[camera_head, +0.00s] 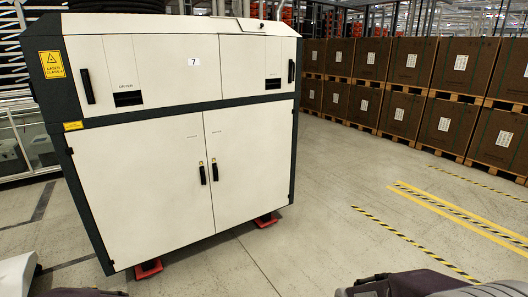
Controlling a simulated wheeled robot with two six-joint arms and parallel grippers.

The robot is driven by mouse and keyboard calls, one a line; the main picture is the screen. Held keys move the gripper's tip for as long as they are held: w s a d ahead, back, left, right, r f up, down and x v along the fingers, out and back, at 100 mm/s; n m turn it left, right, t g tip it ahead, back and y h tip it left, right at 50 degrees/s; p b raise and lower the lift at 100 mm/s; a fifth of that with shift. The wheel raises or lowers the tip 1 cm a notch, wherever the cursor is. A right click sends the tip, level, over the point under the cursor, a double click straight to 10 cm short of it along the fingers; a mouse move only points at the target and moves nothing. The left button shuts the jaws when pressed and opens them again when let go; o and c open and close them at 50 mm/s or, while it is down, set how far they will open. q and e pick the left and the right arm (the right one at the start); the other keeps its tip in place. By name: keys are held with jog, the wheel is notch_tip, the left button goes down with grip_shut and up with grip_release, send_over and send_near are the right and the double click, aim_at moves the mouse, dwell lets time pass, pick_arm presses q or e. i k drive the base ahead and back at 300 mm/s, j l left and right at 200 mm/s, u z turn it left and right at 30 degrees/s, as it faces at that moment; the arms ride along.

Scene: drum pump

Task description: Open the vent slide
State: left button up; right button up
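No vent slide or drum pump can be made out in the head view. A large white cabinet (150,170) with dark edges and the number 7 stands at left centre. Its upper doors have dark handles and dark recessed slots (128,98), and its lower doors have two dark handles (208,173) side by side. A part of my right arm, seemingly the gripper end (368,287), shows at the bottom edge, well apart from the cabinet; its fingers cannot be made out. Only a dark bit of my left arm shows at the bottom left; its gripper is out of frame.
Stacked brown boxes (398,113) on pallets line the back right. Red feet (148,268) stick out under the cabinet. Yellow floor stripes (455,212) run at the right. The grey floor (300,225) between cabinet and boxes is clear. A pale frame stands at the far left.

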aim_at(246, 25)
jog(key=i+l, duration=0.1)
jog(key=i, duration=1.2)
jog(key=i+l, duration=0.1)
jog(key=i, duration=1.2)
